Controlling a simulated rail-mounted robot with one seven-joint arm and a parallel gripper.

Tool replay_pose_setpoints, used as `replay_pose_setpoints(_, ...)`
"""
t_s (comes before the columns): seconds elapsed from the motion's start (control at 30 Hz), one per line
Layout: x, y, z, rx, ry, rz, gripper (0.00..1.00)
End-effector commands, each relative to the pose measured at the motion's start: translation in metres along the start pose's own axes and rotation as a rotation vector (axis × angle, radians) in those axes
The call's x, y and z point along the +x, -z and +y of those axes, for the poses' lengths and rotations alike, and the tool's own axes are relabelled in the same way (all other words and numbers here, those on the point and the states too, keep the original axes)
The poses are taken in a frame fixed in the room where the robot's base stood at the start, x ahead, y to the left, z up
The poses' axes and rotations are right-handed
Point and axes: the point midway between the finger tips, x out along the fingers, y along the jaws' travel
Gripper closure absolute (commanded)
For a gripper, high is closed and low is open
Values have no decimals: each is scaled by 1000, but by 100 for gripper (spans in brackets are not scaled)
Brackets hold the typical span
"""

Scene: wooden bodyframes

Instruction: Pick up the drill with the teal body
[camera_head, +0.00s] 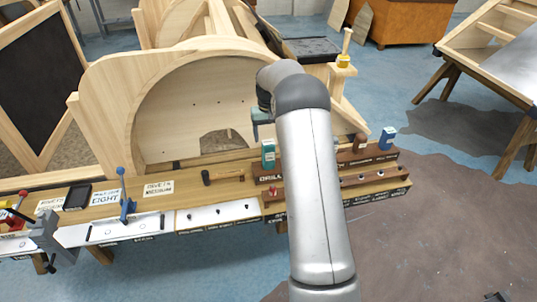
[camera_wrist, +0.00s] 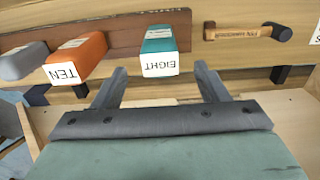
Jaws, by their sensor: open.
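The drill's teal body (camera_wrist: 159,42) shows in the wrist view with an upside-down label reading EIGHT on its near end. In the head view the teal body (camera_head: 268,154) stands in the rack, just left of my arm. My gripper (camera_wrist: 161,70) is open, its two fingers apart on either side of the teal body's near end in the picture. I cannot tell how much depth lies between them. In the head view my gripper is mostly hidden behind my arm, above the rack. The lower part of the drill is hidden.
An orange body labelled TEN (camera_wrist: 76,58) and a grey-blue one (camera_wrist: 24,61) stand close beside the teal body. A hammer (camera_wrist: 248,33) lies to the other side. The large wooden frame (camera_head: 110,95) rises behind the bench. A blue item (camera_head: 388,138) stands at the rack's right end.

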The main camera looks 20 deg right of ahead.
Motion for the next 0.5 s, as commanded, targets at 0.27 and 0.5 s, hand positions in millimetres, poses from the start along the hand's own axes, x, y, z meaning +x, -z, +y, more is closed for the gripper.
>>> replay_pose_setpoints(0.27,26,0,0,0,1,0,33)
replay_pose_setpoints(0.5,56,-2,0,-1,2,-4,33)
